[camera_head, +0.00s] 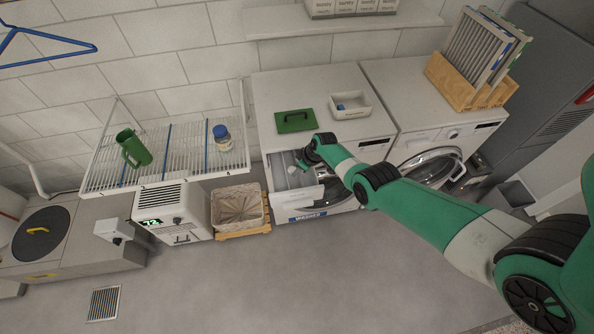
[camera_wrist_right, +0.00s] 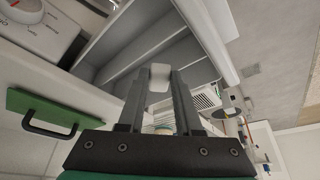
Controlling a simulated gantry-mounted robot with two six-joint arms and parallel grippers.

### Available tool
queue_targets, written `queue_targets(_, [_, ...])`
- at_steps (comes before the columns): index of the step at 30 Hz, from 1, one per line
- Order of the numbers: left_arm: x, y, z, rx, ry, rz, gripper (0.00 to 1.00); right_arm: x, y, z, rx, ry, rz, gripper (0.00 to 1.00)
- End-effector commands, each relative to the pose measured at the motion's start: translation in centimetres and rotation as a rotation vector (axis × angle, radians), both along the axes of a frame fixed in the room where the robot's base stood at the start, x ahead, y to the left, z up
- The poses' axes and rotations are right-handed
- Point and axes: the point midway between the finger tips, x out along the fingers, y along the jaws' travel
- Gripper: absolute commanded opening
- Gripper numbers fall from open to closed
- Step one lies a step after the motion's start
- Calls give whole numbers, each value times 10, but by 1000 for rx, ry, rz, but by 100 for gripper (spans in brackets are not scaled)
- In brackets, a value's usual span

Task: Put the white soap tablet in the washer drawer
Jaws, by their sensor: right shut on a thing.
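The white soap tablet (camera_wrist_right: 160,76) is between the fingertips of my right gripper (camera_wrist_right: 160,85) in the right wrist view. My right gripper is shut on it. In the head view my right gripper (camera_head: 303,163) is over the washer drawer (camera_head: 306,196), which is pulled out from the front of the washer (camera_head: 325,85). The drawer also shows in the right wrist view (camera_wrist_right: 121,62), open and divided into grey compartments. The tablet appears in front of the compartments. I cannot tell its exact height above them. My left gripper is not in view.
A green handled plate (camera_head: 296,121) and a white tray (camera_head: 362,112) with a small blue item lie on the washer top. A second machine (camera_head: 430,88) stands right. A wire rack (camera_head: 178,176) with a green mug and a jar, and a basket (camera_head: 238,207), are left.

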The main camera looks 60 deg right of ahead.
Motion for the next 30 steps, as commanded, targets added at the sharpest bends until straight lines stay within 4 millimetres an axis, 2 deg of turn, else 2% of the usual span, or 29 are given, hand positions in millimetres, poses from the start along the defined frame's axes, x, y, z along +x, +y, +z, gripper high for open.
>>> queue_targets(12, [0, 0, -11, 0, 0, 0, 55, 0, 0, -11, 0, 0, 0, 0])
queue_targets(13, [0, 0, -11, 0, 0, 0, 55, 0, 0, -11, 0, 0, 0, 35])
queue_targets(18, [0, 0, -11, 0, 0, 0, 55, 0, 0, -11, 0, 0, 0, 63])
queue_targets(26, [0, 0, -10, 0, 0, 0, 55, 0, 0, -10, 0, 0, 0, 63])
queue_targets(30, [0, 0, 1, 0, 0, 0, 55, 0, 0, 1, 0, 0, 0, 63])
